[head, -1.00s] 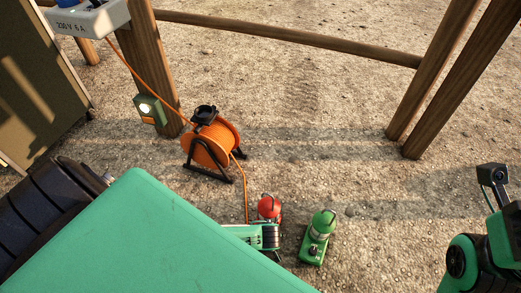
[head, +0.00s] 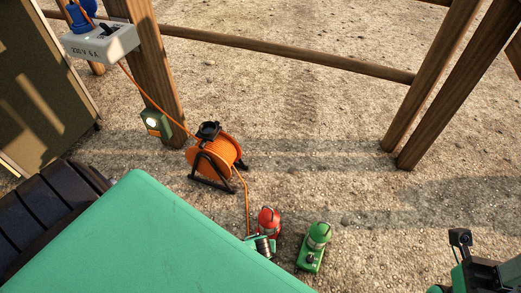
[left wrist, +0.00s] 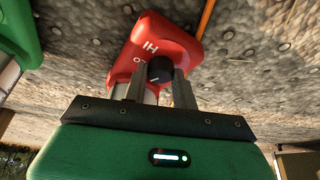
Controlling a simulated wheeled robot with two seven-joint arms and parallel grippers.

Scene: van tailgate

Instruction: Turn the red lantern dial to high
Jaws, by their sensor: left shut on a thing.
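The red lantern (head: 267,222) stands on the gravel at bottom centre of the head view, partly hidden by my left gripper (head: 263,246). In the left wrist view its red body (left wrist: 163,38) carries a black dial (left wrist: 160,68) with white marks, "HI" among them. My left gripper (left wrist: 158,88) has a finger on each side of the dial and is shut on it. A small pale line shows on the dial; which mark it points to is unclear. Part of my right arm shows at bottom right of the head view; its fingers are out of sight.
A green lantern (head: 310,258) stands close right of the red one. An orange cable reel (head: 215,157) stands behind, its cable running down beside the red lantern. A power box (head: 105,42) and lit lamp (head: 152,123) are at the wooden posts. Gravel to the right is clear.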

